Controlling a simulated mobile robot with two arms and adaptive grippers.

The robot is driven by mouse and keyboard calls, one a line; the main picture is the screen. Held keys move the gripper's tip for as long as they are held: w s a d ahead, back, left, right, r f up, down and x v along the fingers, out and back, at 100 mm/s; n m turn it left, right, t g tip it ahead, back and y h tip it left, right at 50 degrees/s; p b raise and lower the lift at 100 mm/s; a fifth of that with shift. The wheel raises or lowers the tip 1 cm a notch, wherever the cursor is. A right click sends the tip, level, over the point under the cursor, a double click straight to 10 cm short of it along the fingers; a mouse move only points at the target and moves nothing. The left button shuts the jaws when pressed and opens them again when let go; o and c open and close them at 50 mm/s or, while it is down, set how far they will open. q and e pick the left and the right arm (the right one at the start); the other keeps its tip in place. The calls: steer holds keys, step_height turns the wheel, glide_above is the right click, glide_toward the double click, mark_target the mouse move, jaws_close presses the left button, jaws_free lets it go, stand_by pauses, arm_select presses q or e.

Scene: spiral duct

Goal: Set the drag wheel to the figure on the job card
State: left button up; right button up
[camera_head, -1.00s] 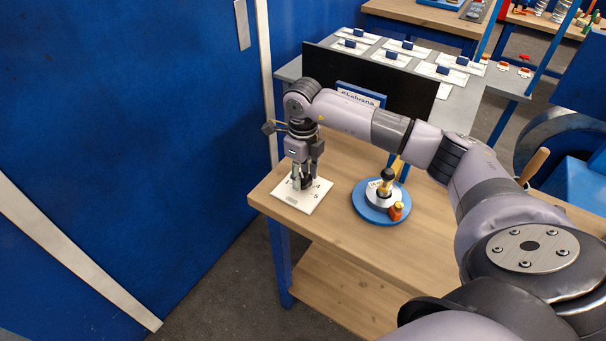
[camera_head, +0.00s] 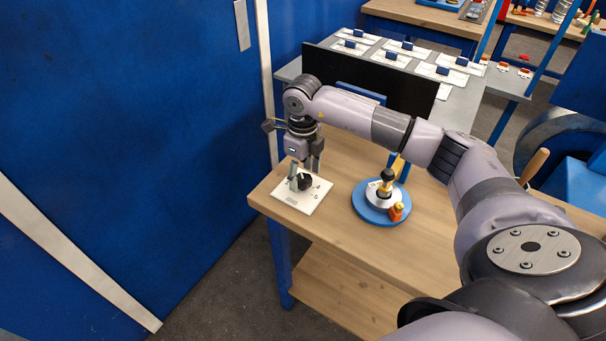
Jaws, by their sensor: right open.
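A white plate (camera_head: 292,199) lies on the wooden bench at its left front corner. It carries a dark knob (camera_head: 305,182), which looks like the drag wheel, with printed figures around it; 4 and 5 can be made out on its right side. My right gripper (camera_head: 305,170) points down just above the knob, its fingers open and apart. One finger partly covers the plate's left part, so the knob's setting cannot be read. I cannot make out a job card. My left gripper is out of view.
A round blue base (camera_head: 376,213) with a yellow-and-black upright part and a small orange piece stands right of the plate. A black panel (camera_head: 420,90) rises behind, with several white cards on a grey table beyond. A blue wall is close on the left.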

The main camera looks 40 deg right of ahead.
mark_target(303, 179)
step_height(303, 179, up, 11)
stand_by(0.3)
steer(key=shift+r, duration=0.1)
